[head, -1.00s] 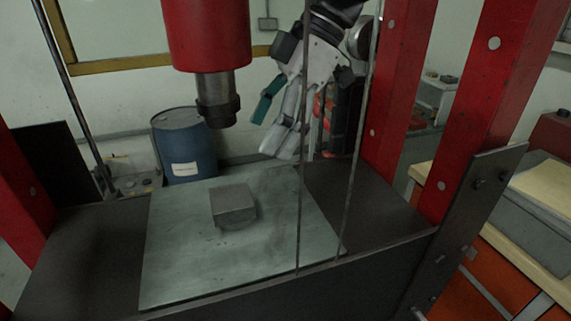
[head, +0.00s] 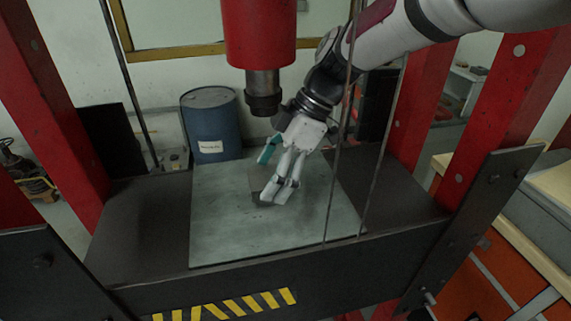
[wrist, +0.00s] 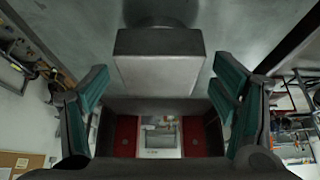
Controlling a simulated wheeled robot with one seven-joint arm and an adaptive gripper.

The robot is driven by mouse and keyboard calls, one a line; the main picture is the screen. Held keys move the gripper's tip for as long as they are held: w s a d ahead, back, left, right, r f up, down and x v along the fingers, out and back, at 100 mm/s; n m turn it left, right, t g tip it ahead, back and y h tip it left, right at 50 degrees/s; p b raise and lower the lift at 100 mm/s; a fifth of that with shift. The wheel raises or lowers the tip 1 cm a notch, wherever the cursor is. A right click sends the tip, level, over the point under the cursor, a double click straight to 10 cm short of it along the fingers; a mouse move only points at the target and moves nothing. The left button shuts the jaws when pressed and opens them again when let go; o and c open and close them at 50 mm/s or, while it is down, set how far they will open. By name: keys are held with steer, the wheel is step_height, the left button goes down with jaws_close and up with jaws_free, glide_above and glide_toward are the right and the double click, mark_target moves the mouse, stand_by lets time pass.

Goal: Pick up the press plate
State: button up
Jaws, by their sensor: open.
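The press plate (head: 257,180) looks to be the small grey block lying on the flat metal bed plate (head: 215,225) of the red press. In the head view my gripper (head: 272,172) is over it and hides much of its right side. In the wrist view the block (wrist: 160,62) is centred ahead of my open, empty gripper (wrist: 160,88), with one teal finger pad on either side and a visible gap at each side. I cannot tell how far the fingertips are from the block in depth.
The press ram (head: 262,90) hangs just above and behind my gripper. Red posts (head: 500,110) flank the bed. A blue barrel (head: 211,125) stands behind. The bed's left part is clear.

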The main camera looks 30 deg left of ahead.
steer(key=shift+f, duration=0.15)
steer(key=shift+c, duration=0.2)
steer(key=c, duration=1.8)
steer(key=shift+a, duration=0.1)
jaws_close()
steer(key=shift+w+r, duration=0.1)
steer(key=shift+r, duration=0.1)
